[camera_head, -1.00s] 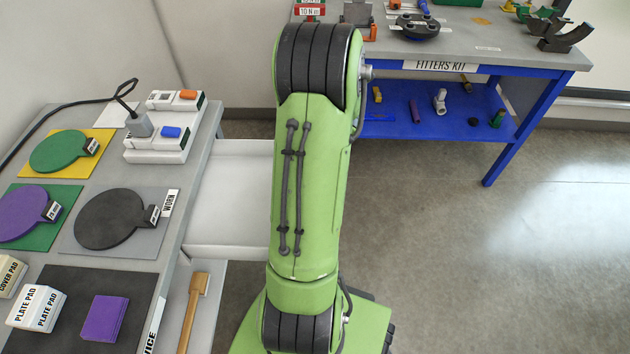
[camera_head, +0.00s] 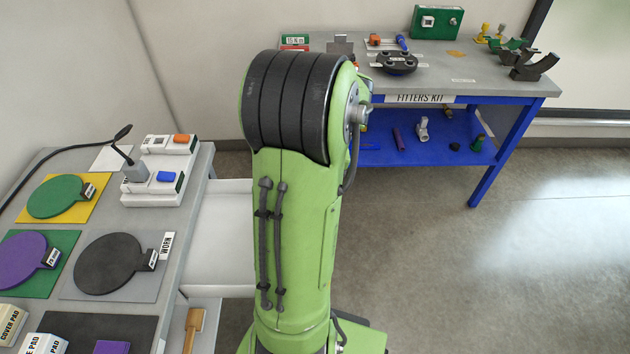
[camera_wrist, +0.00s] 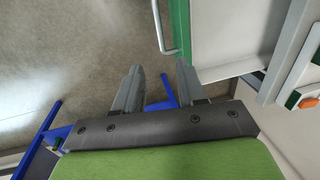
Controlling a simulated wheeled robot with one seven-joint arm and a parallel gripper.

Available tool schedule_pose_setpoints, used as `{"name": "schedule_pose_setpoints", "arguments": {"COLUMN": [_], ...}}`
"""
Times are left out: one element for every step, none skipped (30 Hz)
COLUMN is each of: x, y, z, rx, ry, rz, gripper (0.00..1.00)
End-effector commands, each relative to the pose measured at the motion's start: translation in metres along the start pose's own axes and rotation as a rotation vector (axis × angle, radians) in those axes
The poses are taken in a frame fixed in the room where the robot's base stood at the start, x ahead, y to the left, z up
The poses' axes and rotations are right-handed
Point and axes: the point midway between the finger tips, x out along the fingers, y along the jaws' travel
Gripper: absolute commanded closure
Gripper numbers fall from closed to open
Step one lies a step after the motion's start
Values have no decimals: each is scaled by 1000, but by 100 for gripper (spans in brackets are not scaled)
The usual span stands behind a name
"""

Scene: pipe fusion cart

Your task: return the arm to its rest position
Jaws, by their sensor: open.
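My gripper (camera_wrist: 160,88) shows in the wrist view with its two grey fingers apart and nothing between them. It hangs over bare grey floor, with blue table legs beyond the fingers. In the head view my green arm stands upright in the middle, between the left bench and the blue table. My gripper is hidden in the head view.
The left bench (camera_head: 190,230) carries pads, coloured mats and a white switch unit (camera_head: 160,170). An open white drawer (camera_head: 222,240) lies close beside my arm. The blue fitters' kit table (camera_head: 520,85) stands behind. The floor (camera_head: 480,270) at right is clear.

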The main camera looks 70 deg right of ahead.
Motion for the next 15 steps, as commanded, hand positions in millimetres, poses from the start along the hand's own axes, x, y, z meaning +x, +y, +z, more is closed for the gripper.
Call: {"name": "schedule_pose_setpoints", "arguments": {"x": [0,0,0,0,0,0,0,1,1,1,1,1,0,-1,-4], "y": [0,0,0,0,0,0,0,0,0,0,0,0,-2,-5,-15], "z": [0,0,0,0,0,0,0,0,0,0,0,0,0,0,2], "rx": [0,0,0,0,0,0,-1,-1,-1,-1,-1,-1,-4,-13,-37], "ry": [0,0,0,0,0,0,-1,-1,-1,-1,0,0,0,2,7], "rz": [0,0,0,0,0,0,0,0,0,0,0,0,0,0,1], "gripper": [60,60,60,60,60,60,60,60,60,60,60,60,60,60,60]}}
